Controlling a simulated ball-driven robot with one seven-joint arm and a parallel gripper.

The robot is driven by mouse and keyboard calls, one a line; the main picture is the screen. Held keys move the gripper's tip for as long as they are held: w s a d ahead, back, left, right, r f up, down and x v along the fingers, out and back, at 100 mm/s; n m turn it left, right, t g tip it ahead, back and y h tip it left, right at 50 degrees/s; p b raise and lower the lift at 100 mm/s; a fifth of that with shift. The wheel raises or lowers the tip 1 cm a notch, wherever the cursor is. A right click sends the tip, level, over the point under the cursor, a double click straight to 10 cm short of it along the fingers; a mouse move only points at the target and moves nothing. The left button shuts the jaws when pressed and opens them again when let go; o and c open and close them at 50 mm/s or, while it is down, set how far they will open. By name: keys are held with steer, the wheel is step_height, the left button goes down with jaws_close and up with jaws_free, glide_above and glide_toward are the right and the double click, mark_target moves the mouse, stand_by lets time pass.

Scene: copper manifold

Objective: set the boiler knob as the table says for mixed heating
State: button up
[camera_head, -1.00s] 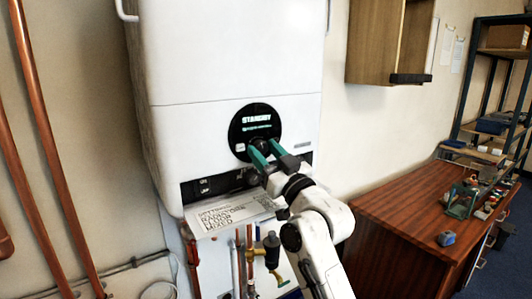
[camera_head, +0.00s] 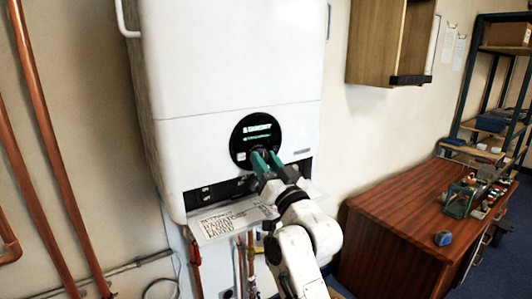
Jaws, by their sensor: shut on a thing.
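The white boiler (camera_head: 230,60) hangs on the wall, with a round black display (camera_head: 256,130) on its lower front. The display has a bright line of text, too blurred to read surely. My gripper (camera_head: 263,162) has green fingers shut at the bottom of the display, where the boiler knob sits; the fingers hide most of the knob and its pointer. The settings table (camera_head: 228,220) is a pale printed flap below the boiler. Its lines seem to include radiator, floor and mixed; my gripper and arm cover its right part.
Copper pipes (camera_head: 45,150) run up the wall at the left. Pipes and valves (camera_head: 240,262) sit under the flap, partly behind my arm. A wooden workbench (camera_head: 400,225) with tools stands at the right, and an open cabinet (camera_head: 388,42) hangs above it.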

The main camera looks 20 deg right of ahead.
stand_by(0.3)
steer(key=o, duration=0.8)
steer(key=shift+c, duration=0.2)
steer(key=b+v, duration=0.3)
steer(key=v, duration=0.8)
